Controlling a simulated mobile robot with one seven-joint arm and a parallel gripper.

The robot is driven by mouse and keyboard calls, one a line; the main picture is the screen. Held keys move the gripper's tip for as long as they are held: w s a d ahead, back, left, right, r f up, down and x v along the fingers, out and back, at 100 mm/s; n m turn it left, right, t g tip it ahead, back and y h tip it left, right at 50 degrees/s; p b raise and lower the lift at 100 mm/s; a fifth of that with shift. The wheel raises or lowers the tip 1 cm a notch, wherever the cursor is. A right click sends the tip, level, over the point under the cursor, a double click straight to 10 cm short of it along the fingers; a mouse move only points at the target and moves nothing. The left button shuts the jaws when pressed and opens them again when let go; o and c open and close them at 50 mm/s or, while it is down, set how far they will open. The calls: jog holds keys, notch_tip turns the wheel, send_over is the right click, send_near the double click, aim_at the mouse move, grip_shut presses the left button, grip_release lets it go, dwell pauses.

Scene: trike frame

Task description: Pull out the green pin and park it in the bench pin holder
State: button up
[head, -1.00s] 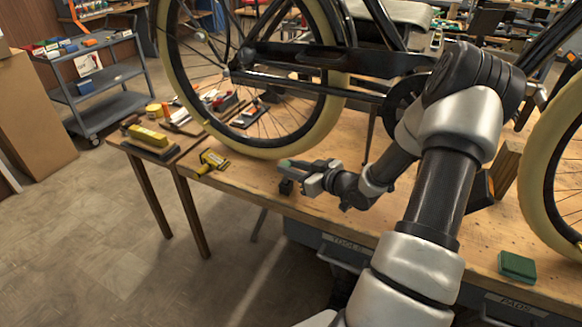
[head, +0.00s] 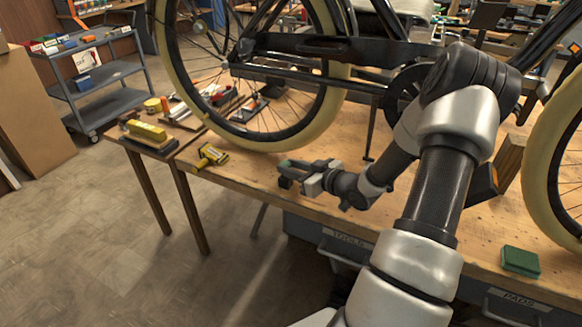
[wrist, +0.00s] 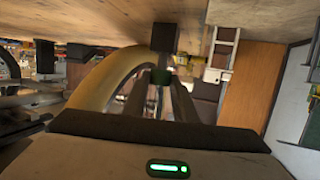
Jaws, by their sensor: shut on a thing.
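My gripper (head: 293,170) is low over the front of the wooden bench (head: 240,178), left of the arm, its fingers pointing left. A small dark block (head: 287,182), which looks like the pin holder, stands on the bench just below the fingertips. In the wrist view the dark block (wrist: 165,38) lies just beyond the green. I cannot tell whether the pin touches or enters it.
A bicycle-type wheel (head: 312,135) and dark frame stand behind my gripper. A yellow tool (head: 211,156) lies to the left on the bench, and a yellow-topped brush (head: 147,132) farther left. A green pad (head: 520,261) lies at the right. The bench's front edge is close.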

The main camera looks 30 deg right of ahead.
jog(key=shift+f, duration=0.25)
jog(key=o, duration=1.1)
jog(key=p+v, duration=0.2)
jog(key=v, duration=1.5)
jog(key=shift+s+d, duration=0.1)
jog(key=shift+s, duration=0.05)
